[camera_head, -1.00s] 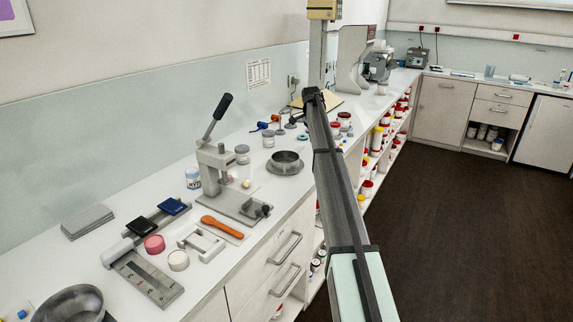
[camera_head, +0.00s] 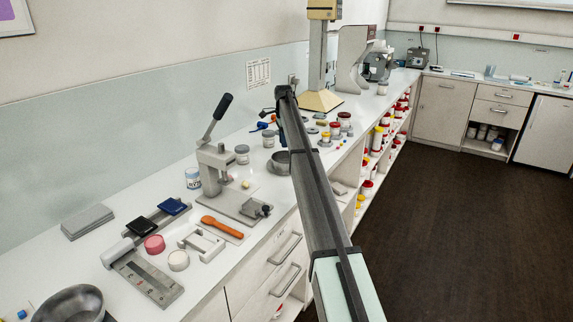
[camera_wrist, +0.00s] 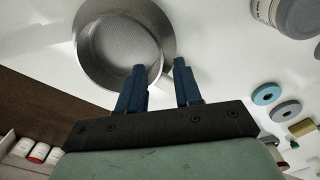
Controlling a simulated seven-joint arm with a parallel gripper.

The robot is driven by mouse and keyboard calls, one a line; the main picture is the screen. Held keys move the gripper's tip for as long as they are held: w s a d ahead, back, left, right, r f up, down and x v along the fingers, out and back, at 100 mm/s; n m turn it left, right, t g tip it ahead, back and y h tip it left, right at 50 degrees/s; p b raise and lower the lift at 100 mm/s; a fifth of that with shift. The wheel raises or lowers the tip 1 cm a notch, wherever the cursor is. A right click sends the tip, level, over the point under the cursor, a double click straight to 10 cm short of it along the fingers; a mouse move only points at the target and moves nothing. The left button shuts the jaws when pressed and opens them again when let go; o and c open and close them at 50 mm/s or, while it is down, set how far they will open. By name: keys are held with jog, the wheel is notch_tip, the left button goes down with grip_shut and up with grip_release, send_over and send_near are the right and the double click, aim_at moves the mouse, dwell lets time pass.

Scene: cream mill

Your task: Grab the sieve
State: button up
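The sieve (camera_wrist: 118,42) is a round grey metal pan with a fine mesh floor. It stands on the white counter just ahead of my gripper in the wrist view. In the head view only its left part (camera_head: 279,163) shows; my arm hides the rest. My gripper (camera_wrist: 159,70) is open, with two blue fingers apart and nothing visibly held between them. The left fingertip overlaps the near right part of the sieve in the picture; I cannot tell whether it touches.
A lidded jar (camera_wrist: 285,12) and several ring-shaped discs (camera_wrist: 266,94) lie right of the gripper. A lever press (camera_head: 215,170) stands left of the sieve. The counter's front edge is close by, with shelves of jars (camera_head: 364,190) below.

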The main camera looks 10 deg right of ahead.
jog(key=shift+w+f, duration=0.1)
jog(key=shift+f, duration=2.85)
jog(key=shift+c, duration=0.5)
grip_shut()
